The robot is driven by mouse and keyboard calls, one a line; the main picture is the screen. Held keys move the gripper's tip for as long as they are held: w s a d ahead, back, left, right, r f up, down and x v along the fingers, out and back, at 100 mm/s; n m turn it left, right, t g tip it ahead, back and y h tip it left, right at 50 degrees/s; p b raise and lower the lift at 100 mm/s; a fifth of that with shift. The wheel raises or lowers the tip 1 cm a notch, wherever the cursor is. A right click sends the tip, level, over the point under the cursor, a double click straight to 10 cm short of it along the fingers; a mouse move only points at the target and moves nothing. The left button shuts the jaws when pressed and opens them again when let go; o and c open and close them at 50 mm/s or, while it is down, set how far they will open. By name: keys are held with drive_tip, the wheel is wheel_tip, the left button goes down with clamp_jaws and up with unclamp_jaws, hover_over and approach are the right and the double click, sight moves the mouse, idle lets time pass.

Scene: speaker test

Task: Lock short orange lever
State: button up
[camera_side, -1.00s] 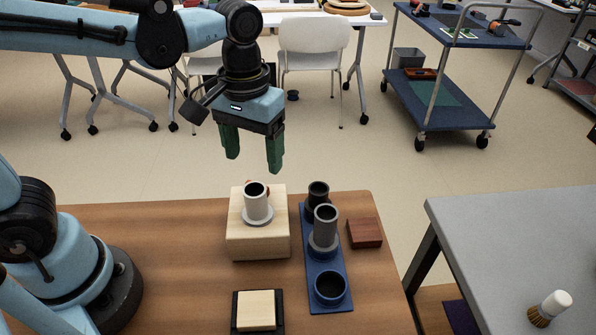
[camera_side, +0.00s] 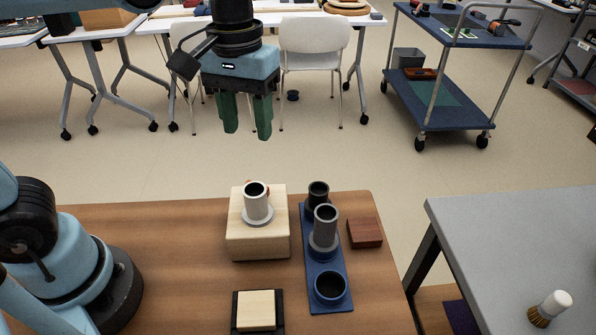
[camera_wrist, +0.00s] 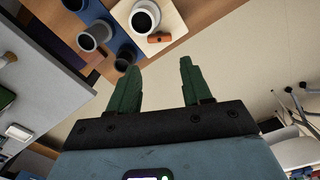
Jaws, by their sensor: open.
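A short orange lever (camera_wrist: 159,38) shows in the wrist view, lying beside a light grey cylinder (camera_wrist: 145,17) on a pale wooden block (camera_wrist: 178,24). In the side view the grey cylinder (camera_side: 256,205) stands upright on the block (camera_side: 258,242) and hides nearly all of the lever; only a reddish bit shows behind its rim. My gripper (camera_side: 247,133) has dark green fingers, open and empty, pointing down high above and behind the block. In the wrist view the gripper's fingertips (camera_wrist: 160,66) are apart, with the lever beyond the space between them.
Right of the block, a blue plate (camera_side: 314,302) bears dark and grey cylinders (camera_side: 325,228) and a low ring. A dark red block (camera_side: 365,233) lies farther right. A pale square on a black base (camera_side: 256,310) lies in front. The wooden table (camera_side: 180,250) is clear to the left.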

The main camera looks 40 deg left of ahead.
drive_tip(key=a+n+h, duration=0.1)
drive_tip(key=n, duration=0.2)
drive_tip(key=a+n+h, duration=0.1)
drive_tip(key=n, duration=0.3)
drive_tip(key=s+a+f+n, duration=0.1)
drive_tip(key=a+n, duration=0.1)
drive_tip(key=n, duration=0.1)
drive_tip(key=shift+n+h, duration=0.4)
drive_tip(key=c, duration=0.4)
drive_tip(key=d+f+n, duration=0.1)
drive_tip(key=f+n, duration=0.1)
drive_tip(key=f, duration=0.1)
drive_tip(key=d+f+n+h, duration=0.1)
drive_tip(key=f+n, duration=0.1)
drive_tip(key=f, duration=0.2)
drive_tip(key=d+f+n+t, duration=0.1)
drive_tip(key=f+n, duration=0.1)
drive_tip(key=f, duration=0.2)
drive_tip(key=shift+w, duration=0.4)
drive_tip(key=shift+c, duration=0.3)
clamp_jaws()
